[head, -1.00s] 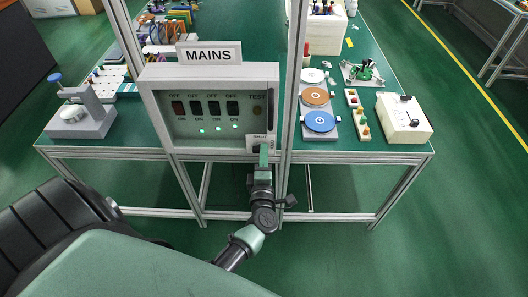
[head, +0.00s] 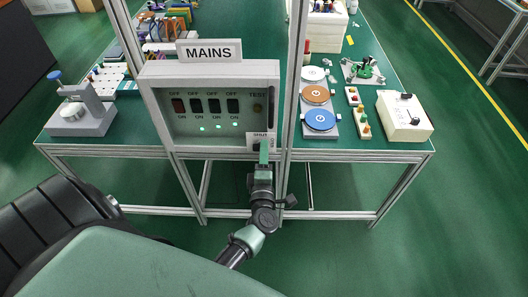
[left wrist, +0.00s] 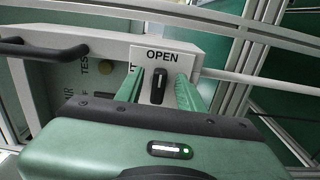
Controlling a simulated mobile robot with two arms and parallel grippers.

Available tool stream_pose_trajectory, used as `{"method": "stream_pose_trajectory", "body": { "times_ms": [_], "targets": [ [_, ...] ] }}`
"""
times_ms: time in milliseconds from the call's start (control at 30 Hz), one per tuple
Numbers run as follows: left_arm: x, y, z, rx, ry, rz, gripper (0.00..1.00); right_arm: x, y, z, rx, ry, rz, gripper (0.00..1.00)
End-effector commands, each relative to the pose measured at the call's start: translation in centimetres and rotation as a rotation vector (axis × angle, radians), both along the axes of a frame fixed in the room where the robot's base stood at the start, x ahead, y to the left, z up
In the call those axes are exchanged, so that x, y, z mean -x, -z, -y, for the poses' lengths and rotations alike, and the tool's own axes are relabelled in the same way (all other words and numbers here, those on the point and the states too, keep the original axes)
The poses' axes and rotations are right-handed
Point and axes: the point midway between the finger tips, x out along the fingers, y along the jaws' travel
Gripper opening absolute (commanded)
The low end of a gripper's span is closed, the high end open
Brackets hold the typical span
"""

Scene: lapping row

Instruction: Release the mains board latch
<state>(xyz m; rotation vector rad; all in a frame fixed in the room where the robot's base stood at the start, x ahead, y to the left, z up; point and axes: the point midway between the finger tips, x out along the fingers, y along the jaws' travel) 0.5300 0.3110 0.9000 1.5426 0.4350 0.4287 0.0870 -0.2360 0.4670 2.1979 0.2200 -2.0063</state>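The mains board (head: 215,72) is a grey framed box with a MAINS sign on top and a row of dark switches. A white label (head: 259,135) at its lower right reads SHUT in the head view; in the left wrist view a label (left wrist: 161,55) reads OPEN. A small black latch (left wrist: 158,86) sits below the word OPEN. My left gripper (left wrist: 159,90) has its two green fingers on either side of the latch, with small gaps showing. In the head view the left gripper (head: 264,152) is at the board's lower right corner. My right gripper is not in view.
A black bar handle (left wrist: 42,49) sticks out left of the latch. A metal upright (head: 292,90) stands just right of the board. The bench holds a grey press (head: 88,115) on the left, and coloured discs (head: 320,120) and a cream box (head: 404,118) on the right.

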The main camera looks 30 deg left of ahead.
Motion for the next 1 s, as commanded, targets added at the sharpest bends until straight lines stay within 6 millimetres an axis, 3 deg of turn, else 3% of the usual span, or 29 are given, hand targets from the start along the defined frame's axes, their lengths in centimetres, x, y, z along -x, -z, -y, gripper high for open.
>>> {"method": "stream_pose_trajectory", "body": {
  "times_ms": [400,1000],
  "targets": [
    [5.5,0.3,3.3,0.002,-0.001,-0.003,0.38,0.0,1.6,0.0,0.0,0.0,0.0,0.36],
    [6.1,0.1,3.7,0.0,-0.001,-0.002,0.38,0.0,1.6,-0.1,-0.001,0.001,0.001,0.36]
  ]
}}
